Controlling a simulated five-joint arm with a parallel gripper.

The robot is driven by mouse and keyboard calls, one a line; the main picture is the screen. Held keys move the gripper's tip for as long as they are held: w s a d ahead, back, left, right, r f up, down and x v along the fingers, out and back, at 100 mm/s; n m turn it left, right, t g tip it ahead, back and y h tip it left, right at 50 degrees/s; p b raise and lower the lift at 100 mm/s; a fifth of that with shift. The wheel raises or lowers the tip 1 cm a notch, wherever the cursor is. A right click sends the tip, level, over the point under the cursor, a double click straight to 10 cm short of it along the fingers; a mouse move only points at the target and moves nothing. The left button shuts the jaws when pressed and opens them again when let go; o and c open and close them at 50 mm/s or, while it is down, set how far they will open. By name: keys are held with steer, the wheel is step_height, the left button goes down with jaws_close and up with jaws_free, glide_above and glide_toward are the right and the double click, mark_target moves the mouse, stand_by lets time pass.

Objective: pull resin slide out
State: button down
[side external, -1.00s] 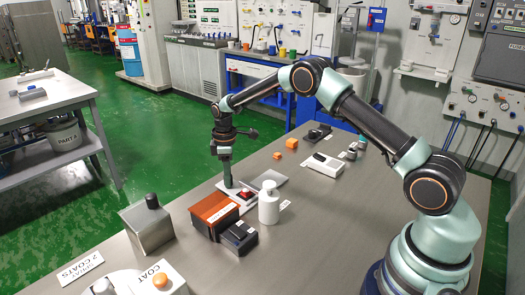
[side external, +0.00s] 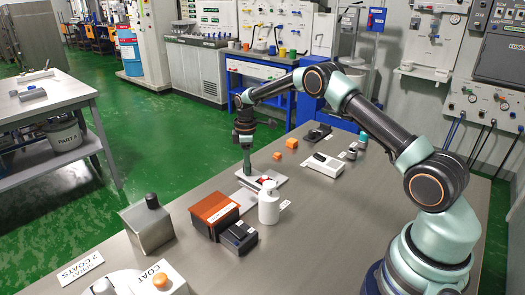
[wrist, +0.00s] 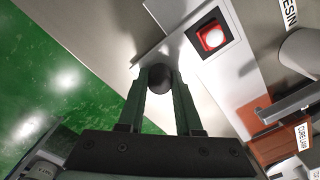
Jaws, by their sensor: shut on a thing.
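My gripper (side external: 247,173) points down at the slide's left end. In the wrist view its two fingers are shut on a dark round knob (wrist: 155,80) at the slide's end. The fingers hide the knob's sides, and I cannot see how the knob joins the plate.
The white bottle (side external: 268,205) stands close in front of the slide. The orange-topped box (side external: 214,209) and a dark box (side external: 239,238) sit in front left. A white box (side external: 325,165) and orange cubes (side external: 291,143) lie to the right and behind. The bench's back-left edge is near.

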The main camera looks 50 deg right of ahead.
steer(key=c, duration=0.6)
jaws_free()
steer(key=shift+d, duration=0.4)
steer(key=shift+a, duration=0.1)
step_height(320, 180, up, 12)
steer(key=shift+r, duration=0.1)
